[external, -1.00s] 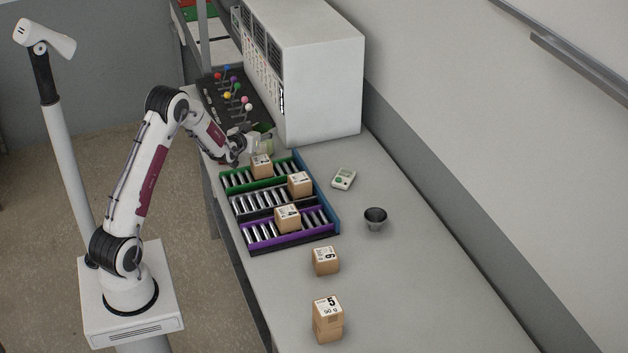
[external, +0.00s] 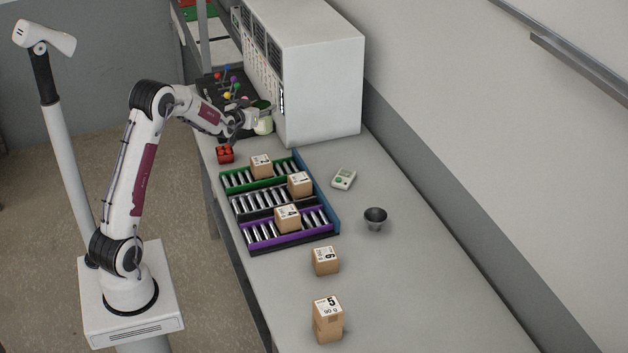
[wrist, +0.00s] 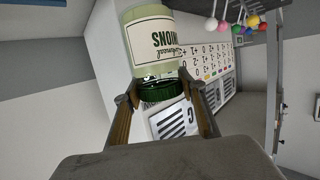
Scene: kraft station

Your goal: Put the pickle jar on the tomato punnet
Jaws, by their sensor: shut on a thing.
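In the external view, the pale jar body (external: 264,126) hangs below the fingers, in front of the white cabinet. In the wrist view, my gripper (wrist: 165,107) has one finger on each side, with a white printed, barred surface between them. The tomato punnet (external: 225,154), small and red, sits on the bench's left edge, below and left of the jar, apart from it.
A roller rack (external: 277,244) with green, grey and purple lanes holds several cardboard boxes just below the punnet. A white cabinet (external: 320,90) stands right of my gripper.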

